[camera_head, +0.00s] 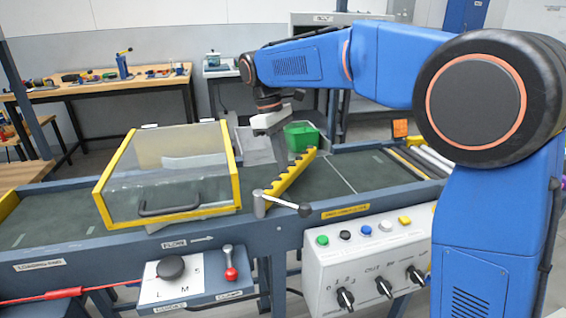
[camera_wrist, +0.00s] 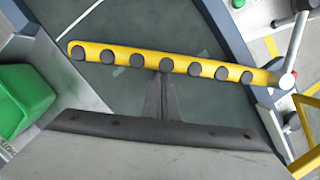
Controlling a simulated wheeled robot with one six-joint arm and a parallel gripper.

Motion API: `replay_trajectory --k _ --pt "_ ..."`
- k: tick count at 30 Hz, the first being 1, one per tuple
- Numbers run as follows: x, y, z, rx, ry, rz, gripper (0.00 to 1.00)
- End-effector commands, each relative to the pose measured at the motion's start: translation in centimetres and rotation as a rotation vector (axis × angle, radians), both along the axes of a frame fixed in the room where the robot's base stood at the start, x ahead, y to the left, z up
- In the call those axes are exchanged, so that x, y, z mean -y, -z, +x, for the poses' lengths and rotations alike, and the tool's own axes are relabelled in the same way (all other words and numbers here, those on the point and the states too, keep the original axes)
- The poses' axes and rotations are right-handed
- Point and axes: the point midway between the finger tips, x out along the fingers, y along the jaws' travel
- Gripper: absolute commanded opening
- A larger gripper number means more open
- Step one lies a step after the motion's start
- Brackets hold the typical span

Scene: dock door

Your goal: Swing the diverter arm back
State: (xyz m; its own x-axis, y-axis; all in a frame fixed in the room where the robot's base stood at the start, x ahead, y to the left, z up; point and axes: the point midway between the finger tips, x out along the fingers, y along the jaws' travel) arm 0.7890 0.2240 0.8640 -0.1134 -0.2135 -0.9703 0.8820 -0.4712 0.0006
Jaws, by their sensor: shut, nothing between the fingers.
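The diverter arm (camera_head: 290,174) is a yellow bar with a row of black rollers. It lies slantwise over the dark conveyor belt, from a grey pivot post at the belt's near edge toward the far side. A lever with a black ball knob (camera_head: 304,210) sticks out from the post. In the wrist view the diverter arm (camera_wrist: 130,55) runs across the top, its pivot end at the right. My gripper (camera_wrist: 165,73) is shut and empty, its tips right at the roller side near the bar's middle; contact cannot be told. In the head view my gripper (camera_head: 281,155) points down behind the bar.
A clear, yellow-framed guard box (camera_head: 168,175) stands over the belt at left. A green bin (camera_head: 301,136) sits behind the belt. A control box (camera_head: 365,255) with buttons and knobs is on the near side. Belt (camera_head: 350,172) right of the diverter arm is clear.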

Motion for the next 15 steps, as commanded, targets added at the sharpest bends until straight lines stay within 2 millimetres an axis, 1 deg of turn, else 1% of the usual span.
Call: replay_trajectory --k 11,15 --pt "0.09 0.02 -0.04 -0.001 0.003 -0.001 0.0" --pt "0.55 0.02 -0.18 -0.002 0.028 0.0 0.0"
